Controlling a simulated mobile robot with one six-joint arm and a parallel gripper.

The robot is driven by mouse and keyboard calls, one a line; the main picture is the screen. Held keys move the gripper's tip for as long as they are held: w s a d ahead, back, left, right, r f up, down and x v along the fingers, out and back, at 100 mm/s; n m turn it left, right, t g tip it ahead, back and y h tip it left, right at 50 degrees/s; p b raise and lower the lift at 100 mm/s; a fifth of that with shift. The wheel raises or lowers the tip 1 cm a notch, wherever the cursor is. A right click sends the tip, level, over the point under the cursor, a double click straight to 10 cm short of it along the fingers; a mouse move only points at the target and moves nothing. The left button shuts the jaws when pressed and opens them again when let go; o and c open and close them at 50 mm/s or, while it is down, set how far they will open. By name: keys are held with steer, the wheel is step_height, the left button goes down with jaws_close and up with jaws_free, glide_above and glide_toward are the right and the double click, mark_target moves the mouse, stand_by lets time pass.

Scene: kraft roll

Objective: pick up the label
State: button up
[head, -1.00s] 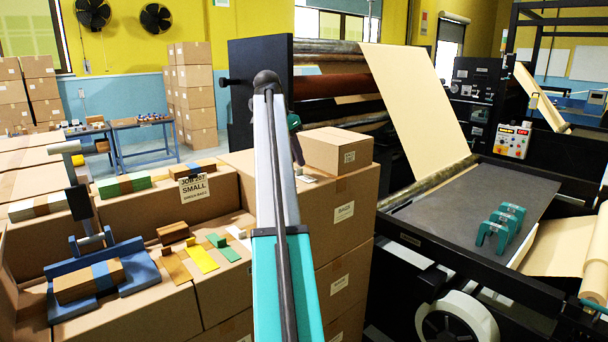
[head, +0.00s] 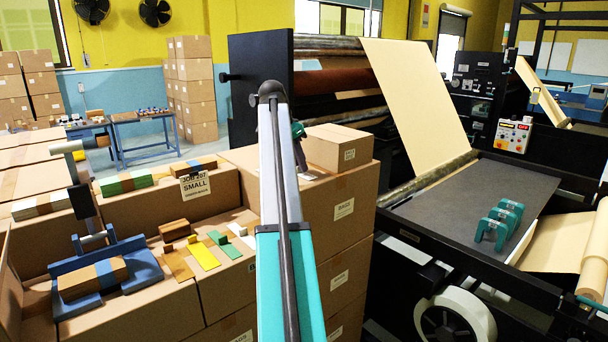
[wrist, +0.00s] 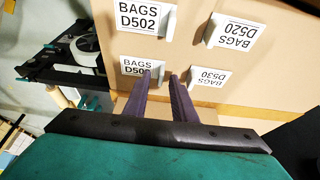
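Several white labels with grey upright tabs lie on a cardboard box in the wrist view. One reads BAGS D502 (wrist: 135,18), one BAGS D520 (wrist: 235,36) and one BAGS D530 (wrist: 208,76). Another label starting D50 (wrist: 138,66) has its last digit hidden by my finger. My gripper (wrist: 161,76) has its two dark fingers apart, with the tips at the right edge of that D50 label, around where its tab would be. I see nothing clearly held. In the head view my gripper (head: 298,131) is mostly hidden behind my arm, above the box stack.
A smaller carton (head: 338,148) stands on the stack just right of my gripper. The machine with its kraft web (head: 415,105) and teal blocks (head: 497,225) is farther right. A blue fixture (head: 105,280) and coloured strips (head: 202,252) lie on boxes at left.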

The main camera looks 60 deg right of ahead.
jaws_close()
steer(key=shift+r, duration=0.1)
steer(key=shift+r+b, duration=1.05)
steer(key=shift+r, duration=0.55)
steer(key=s+a+b, duration=0.1)
steer(key=s+a, duration=0.1)
steer(key=a, duration=0.2)
steer(key=s+a+r+b, duration=0.1)
steer(key=s+a, duration=0.1)
steer(key=a, duration=0.2)
steer(key=s+a+b, duration=0.2)
steer(key=a, duration=0.2)
steer(key=shift+a+r, duration=0.25)
steer(key=shift+a, duration=0.05)
steer(key=shift+s+a+p, duration=0.2)
steer(key=shift+a+p, duration=0.05)
steer(key=shift+a, duration=0.25)
steer(key=shift+s+a+p, duration=0.2)
steer(key=shift+a+p, duration=0.05)
steer(key=shift+a, duration=0.2)
